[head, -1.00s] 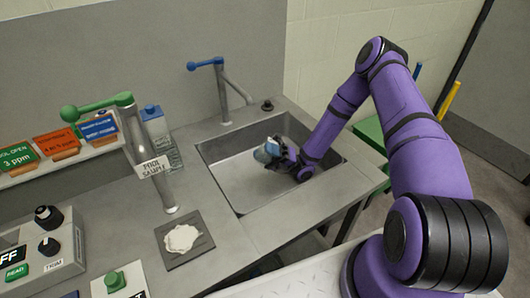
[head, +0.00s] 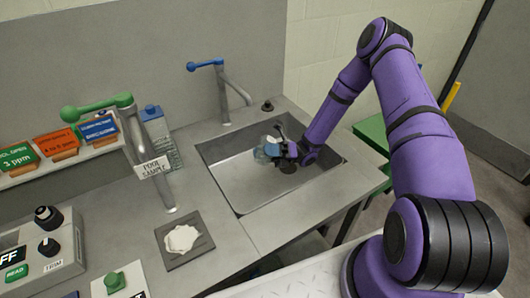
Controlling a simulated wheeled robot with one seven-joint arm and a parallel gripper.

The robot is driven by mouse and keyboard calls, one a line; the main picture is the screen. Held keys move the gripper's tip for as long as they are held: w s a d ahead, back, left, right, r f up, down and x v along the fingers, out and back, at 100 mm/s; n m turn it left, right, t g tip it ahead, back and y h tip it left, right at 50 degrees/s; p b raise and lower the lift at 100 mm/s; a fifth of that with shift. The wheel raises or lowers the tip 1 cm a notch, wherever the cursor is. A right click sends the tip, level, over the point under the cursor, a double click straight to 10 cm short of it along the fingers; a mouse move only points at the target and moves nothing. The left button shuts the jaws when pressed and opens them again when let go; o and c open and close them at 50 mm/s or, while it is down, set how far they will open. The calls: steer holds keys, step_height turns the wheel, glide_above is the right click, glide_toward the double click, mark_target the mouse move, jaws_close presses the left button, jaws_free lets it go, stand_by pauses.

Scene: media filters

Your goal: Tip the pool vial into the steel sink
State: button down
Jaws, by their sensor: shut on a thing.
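The steel sink (head: 240,185) is a rectangular basin set in the grey counter. My gripper (head: 283,152) is over the sink, toward its back right. It is shut on the pool vial (head: 267,151), a small clear vessel with a pale bluish look. The vial appears tilted, with its body pointing left over the basin. Its mouth and any liquid in it are too small to make out, and the gripper partly hides it.
A green-handled tap (head: 130,130) labelled "POOL SAMPLE" stands left of the sink, and a blue-handled tap (head: 222,90) behind it. A white cloth (head: 182,239) lies on a dark pad. A control box (head: 45,245) sits at the left.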

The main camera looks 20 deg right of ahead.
steer(key=n+h, duration=0.1)
steer(key=n+g+h, duration=0.1)
steer(key=n, duration=0.1)
steer(key=n+h, duration=0.2)
steer(key=shift+w+r, duration=0.1)
steer(key=shift+r, duration=0.25)
steer(key=n+h, duration=0.2)
steer(key=w+n+h, duration=0.1)
steer(key=shift+d+f+h, duration=0.1)
steer(key=shift+d+h, duration=0.25)
steer(key=shift+h, duration=0.05)
steer(key=shift+w+d+f+n+t+h, duration=0.2)
steer(key=shift+w+n+t+h, duration=0.1)
steer(key=shift+n+t+h, duration=0.25)
steer(key=shift+w+d+f+n+t+h, duration=0.25)
steer(key=shift+n+t+h, duration=0.2)
steer(key=shift+h, duration=0.2)
steer(key=shift+w+a+r, duration=0.1)
